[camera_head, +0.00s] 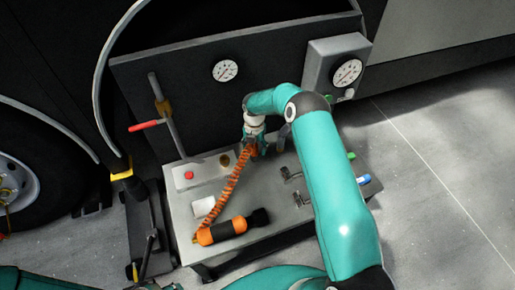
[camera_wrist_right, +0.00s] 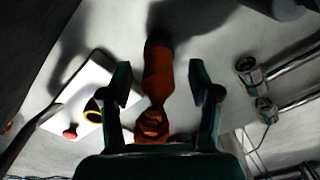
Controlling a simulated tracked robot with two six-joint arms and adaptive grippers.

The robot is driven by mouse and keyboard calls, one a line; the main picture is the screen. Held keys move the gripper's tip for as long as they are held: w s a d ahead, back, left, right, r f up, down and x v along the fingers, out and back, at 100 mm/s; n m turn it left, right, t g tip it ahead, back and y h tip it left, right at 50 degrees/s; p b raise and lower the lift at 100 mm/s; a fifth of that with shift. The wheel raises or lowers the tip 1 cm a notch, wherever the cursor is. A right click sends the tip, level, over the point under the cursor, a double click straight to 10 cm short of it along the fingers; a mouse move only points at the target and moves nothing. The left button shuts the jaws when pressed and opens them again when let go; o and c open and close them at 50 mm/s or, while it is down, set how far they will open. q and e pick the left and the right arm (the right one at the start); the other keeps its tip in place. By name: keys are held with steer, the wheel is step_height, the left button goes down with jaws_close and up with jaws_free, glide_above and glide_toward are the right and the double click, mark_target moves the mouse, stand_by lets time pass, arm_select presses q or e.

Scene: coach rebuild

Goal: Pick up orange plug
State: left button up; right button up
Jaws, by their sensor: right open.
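The orange plug (camera_wrist_right: 158,72) lies between the two fingers of my open right gripper (camera_wrist_right: 163,82) in the right wrist view, with a dark end pointing up the picture. Both fingers stand apart from it in that view. Orange coils show behind it near the palm. In the head view my right gripper (camera_head: 254,143) is over the back of the grey bench, where the coiled orange cord (camera_head: 234,180) ends; the plug is mostly hidden there. The cord runs down to an orange-and-black cylinder (camera_head: 222,230) at the bench front. My left gripper is not in view.
The grey bench (camera_head: 262,200) carries a white box with a red button (camera_head: 188,175), a white cylinder (camera_head: 204,206) and metal fittings (camera_head: 291,173). A black panel with a gauge (camera_head: 226,71) and a grey gauge box (camera_head: 335,70) stand behind. A red-handled lever (camera_head: 148,125) is at left.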

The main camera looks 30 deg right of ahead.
jaws_close()
steer(key=shift+r, duration=0.15)
steer(key=shift+r, duration=0.45)
steer(key=shift+s+r, duration=0.15)
steer(key=shift+r, duration=0.5)
steer(key=shift+s+r, duration=0.15)
steer(key=shift+r, duration=0.45)
steer(key=s+a+b, duration=0.2)
steer(key=s+a, duration=0.2)
steer(key=s, duration=1.2)
steer(key=r+p, duration=0.2)
steer(key=r, duration=0.1)
steer(key=s+r+p, duration=0.1)
steer(key=p, duration=0.1)
steer(key=shift+a+r, duration=0.1)
steer(key=shift+r, duration=0.3)
